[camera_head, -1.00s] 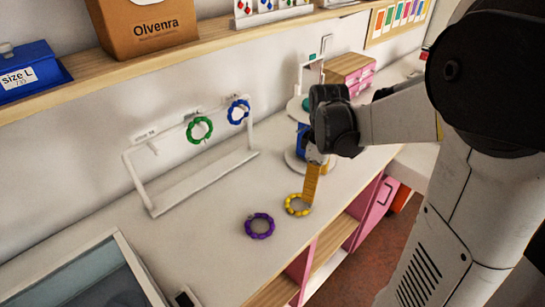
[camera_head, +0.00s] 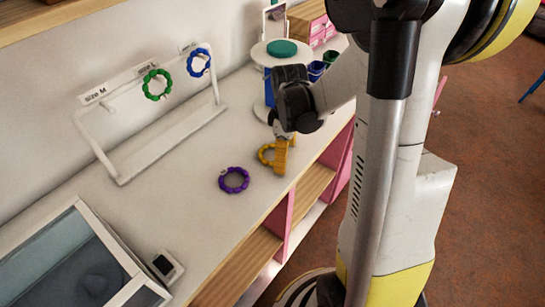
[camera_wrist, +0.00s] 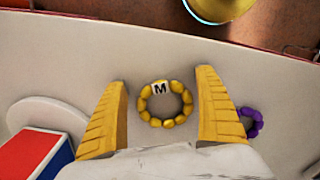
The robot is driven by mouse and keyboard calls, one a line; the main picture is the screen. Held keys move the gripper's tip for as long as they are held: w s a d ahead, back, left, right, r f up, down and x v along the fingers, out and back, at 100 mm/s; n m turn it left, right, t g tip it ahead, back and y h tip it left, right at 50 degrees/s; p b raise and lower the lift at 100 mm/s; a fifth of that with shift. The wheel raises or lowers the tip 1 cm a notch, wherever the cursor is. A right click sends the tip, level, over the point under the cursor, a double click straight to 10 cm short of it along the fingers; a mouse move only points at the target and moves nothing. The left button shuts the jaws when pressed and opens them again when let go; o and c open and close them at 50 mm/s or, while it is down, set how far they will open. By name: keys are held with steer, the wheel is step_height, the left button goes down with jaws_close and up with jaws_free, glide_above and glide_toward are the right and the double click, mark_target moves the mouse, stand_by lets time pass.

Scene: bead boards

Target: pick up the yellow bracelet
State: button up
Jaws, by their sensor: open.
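The yellow bracelet (camera_head: 265,154) lies flat on the white worktop near its front edge. In the wrist view the yellow bracelet (camera_wrist: 183,108) is a ring of beads with a white tag marked M at its upper left. My gripper (camera_head: 281,160) is above it with yellow fingers pointing down, partly hiding it in the head view. In the wrist view my gripper (camera_wrist: 162,115) is open, one finger on each side of the bracelet, with nothing held. I cannot tell how high the fingertips are above the worktop.
A purple bracelet (camera_head: 234,180) lies close by; it also shows beside the right finger in the wrist view (camera_wrist: 257,123). A white rack (camera_head: 150,150) holds a green bracelet (camera_head: 156,84) and a blue bracelet (camera_head: 199,62). A red and blue block (camera_wrist: 38,155) stands left in the wrist view.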

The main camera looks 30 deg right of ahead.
steer(key=shift+r, duration=0.1)
steer(key=c, duration=1.4)
steer(key=shift+r, duration=0.45)
steer(key=shift+c, duration=0.8)
step_height(320, 180, up, 4)
steer(key=p, duration=0.2)
steer(key=shift+s+d+p, duration=0.1)
steer(key=shift+s+p, duration=0.05)
steer(key=shift+p, duration=0.15)
steer(key=s+d+r+p, duration=0.1)
steer(key=s+d+r, duration=0.1)
steer(key=d, duration=0.1)
steer(key=s+d+r+p, duration=0.1)
steer(key=s+d+r, duration=0.1)
steer(key=s, duration=0.1)
steer(key=s+d+r+p, duration=0.1)
steer(key=s+d+r, duration=0.1)
steer(key=d, duration=0.1)
steer(key=shift+s+d, duration=0.15)
steer(key=shift+d, duration=0.2)
